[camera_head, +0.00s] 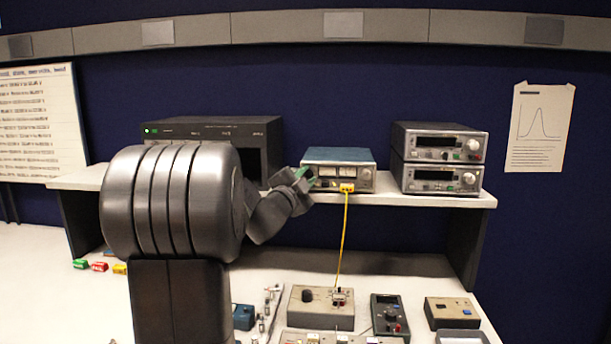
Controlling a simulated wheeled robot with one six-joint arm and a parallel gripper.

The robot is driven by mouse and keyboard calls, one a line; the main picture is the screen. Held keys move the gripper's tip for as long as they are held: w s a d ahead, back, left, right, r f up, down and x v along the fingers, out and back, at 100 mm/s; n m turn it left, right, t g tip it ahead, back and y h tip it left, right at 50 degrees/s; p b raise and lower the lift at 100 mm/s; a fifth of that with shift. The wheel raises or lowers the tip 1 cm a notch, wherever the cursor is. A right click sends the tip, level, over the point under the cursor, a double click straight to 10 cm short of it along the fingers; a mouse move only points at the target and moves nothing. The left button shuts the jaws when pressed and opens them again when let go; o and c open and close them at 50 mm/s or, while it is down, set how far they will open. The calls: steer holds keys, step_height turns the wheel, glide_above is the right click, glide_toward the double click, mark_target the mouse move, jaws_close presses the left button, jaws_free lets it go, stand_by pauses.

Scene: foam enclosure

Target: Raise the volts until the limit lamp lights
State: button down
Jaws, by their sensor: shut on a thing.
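The power supply (350,156) is a small teal-topped box with a pale front and two meters, standing on the raised shelf. A yellow plug (346,188) sits in the lower middle of its front. My gripper (308,177) is at the left end of that front, closed on what seems to be a knob there. The gripper hides this knob and the panel around it, so I cannot read its label or position. I cannot make out a lit limit lamp. The meter needles are too small to read.
A yellow lead (342,240) hangs from the supply to a grey box (321,308) on the bench. Two stacked instruments (438,158) stand right of the supply. A large black unit (215,128) stands left, partly behind my arm. A handheld meter (390,314) lies on the bench.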

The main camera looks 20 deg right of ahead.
stand_by(0.4)
steer(key=c, duration=1.2)
jaws_free()
steer(key=shift+c, duration=0.2)
steer(key=b+v, duration=0.2)
steer(key=v, duration=1.2)
steer(key=shift+w+r, duration=0.1)
steer(key=shift+r, duration=0.05)
